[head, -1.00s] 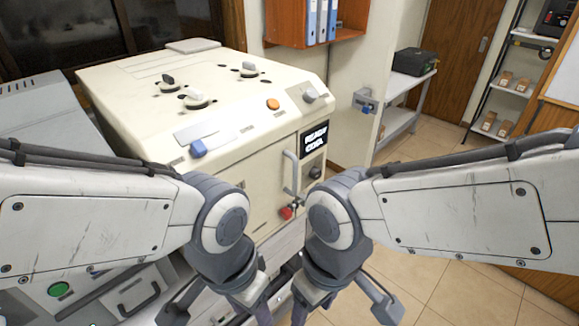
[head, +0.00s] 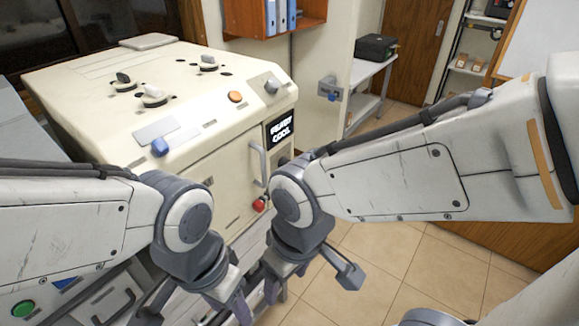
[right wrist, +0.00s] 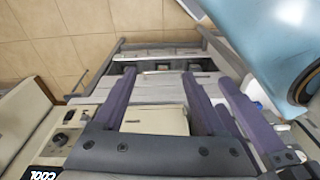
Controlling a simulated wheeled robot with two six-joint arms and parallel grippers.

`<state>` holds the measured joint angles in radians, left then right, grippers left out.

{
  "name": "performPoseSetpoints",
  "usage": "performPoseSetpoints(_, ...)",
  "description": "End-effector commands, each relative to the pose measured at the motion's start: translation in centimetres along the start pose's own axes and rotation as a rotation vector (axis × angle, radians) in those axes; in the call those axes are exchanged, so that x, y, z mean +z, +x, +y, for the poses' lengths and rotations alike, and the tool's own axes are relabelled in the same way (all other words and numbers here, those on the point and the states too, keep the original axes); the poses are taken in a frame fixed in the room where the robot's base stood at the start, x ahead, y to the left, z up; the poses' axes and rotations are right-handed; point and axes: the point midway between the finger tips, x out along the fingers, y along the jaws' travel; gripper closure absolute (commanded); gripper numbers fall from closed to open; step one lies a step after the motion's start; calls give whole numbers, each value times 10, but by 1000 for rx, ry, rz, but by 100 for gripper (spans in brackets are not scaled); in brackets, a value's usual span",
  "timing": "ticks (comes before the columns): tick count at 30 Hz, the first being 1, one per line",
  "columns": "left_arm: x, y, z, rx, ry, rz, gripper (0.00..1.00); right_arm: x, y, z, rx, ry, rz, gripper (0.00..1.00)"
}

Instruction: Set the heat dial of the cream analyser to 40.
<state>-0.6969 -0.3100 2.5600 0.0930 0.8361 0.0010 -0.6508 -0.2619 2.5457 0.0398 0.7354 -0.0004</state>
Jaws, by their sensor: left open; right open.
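The cream analyser (head: 205,150) is a boxy cream machine at the left of the head view. Its sloped front edge carries a grey knob (head: 272,87), an orange button (head: 235,96) and a blue knob (head: 160,146). A small dark dial (head: 284,159) sits below its black display (head: 280,131), which reads "READY COOL". Dial markings are too small to read. My left gripper (head: 230,304) and right gripper (head: 275,288) are open, low in front of the machine, apart from the dials. The right wrist view shows purple fingers (right wrist: 160,90) spread with nothing held.
A red knob (head: 259,205) and a vertical handle (head: 257,163) are on the machine's front. A grey machine with a green button (head: 23,308) is at the lower left. Tiled floor (head: 390,255) is open to the right.

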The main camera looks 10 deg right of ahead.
Motion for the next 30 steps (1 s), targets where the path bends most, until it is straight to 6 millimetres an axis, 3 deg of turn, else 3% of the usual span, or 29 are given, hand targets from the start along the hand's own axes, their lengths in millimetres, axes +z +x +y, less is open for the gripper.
performPoseSetpoints(9,1,14,-1,0,0,0,45,-132,52,141,233,-52,406,26)
performPoseSetpoints(15,1,21,-2,0,1,0,45,-180,77,214,276,-159,684,26)
performPoseSetpoints(20,2,28,-2,0,1,0,45,-188,93,251,236,-224,925,26)
performPoseSetpoints(24,2,32,-2,0,1,0,45,-176,95,270,173,-241,1149,26)
performPoseSetpoints(30,2,36,-3,0,2,0,45,-149,85,280,103,-225,1382,26)
